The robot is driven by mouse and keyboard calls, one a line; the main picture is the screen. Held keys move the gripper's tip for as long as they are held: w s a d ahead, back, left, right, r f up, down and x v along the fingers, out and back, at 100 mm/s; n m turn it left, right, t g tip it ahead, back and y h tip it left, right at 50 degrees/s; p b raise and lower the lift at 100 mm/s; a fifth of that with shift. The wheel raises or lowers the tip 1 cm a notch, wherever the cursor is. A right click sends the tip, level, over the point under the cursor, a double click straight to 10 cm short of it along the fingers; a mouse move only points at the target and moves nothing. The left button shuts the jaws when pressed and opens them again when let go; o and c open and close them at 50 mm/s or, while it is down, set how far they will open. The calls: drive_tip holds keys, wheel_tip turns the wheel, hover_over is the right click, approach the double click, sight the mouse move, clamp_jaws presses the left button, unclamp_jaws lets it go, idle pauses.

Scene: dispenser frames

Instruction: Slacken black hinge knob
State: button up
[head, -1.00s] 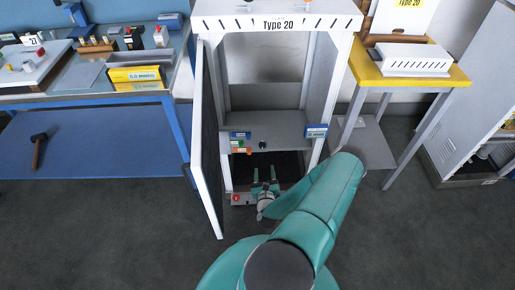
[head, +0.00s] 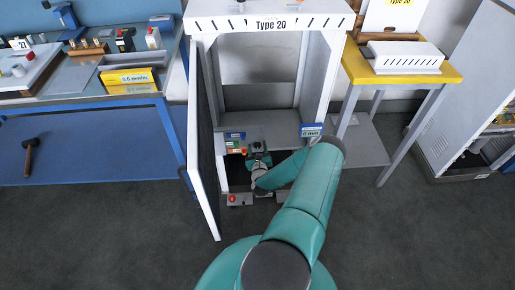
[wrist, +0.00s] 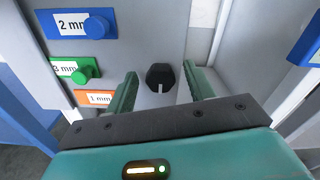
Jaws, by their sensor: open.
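The black hinge knob (wrist: 160,77) shows in the wrist view as a dark faceted knob with a pale slot, on the grey panel of the dispenser frame. My gripper (wrist: 160,85) is open, with one green finger on each side of the knob. I cannot tell whether the fingers touch it; gaps show on both sides. In the head view my gripper (head: 257,150) is at the panel inside the white frame labelled Type 20 (head: 277,24), and it hides the knob there.
Left of the knob are a blue 2 mm block (wrist: 75,24), a green 3 mm block (wrist: 76,70) and an orange 1 mm block (wrist: 97,98). A blue block (head: 311,130) sits at the right. The open door (head: 205,150) stands left of my arm.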

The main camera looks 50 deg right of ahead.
drive_tip(key=c, duration=1)
drive_tip(key=shift+o, duration=0.2)
